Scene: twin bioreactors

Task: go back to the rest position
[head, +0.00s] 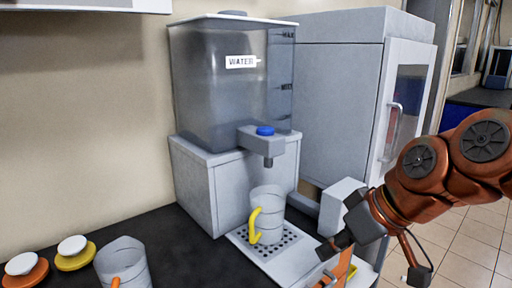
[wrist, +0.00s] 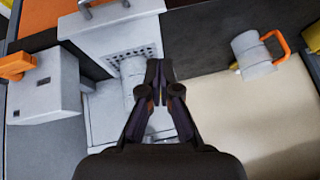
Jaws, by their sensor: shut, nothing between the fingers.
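My gripper (head: 328,250) is at the lower right of the head view, low in front of the water dispenser and to the right of its drip tray. In the wrist view my gripper (wrist: 157,68) has its two fingers together at the tips, with nothing held. The fingers hide part of the pale surfaces below them. My orange arm comes in from the right edge of the head view.
A water dispenser (head: 230,90) stands at the wall. A yellow-handled cup (head: 267,216) is on its drip tray (head: 282,262). An orange-handled cup (head: 122,262) stands at lower left beside lids (head: 75,254). A grey cabinet (head: 335,110) stands right; tiled floor shows beyond.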

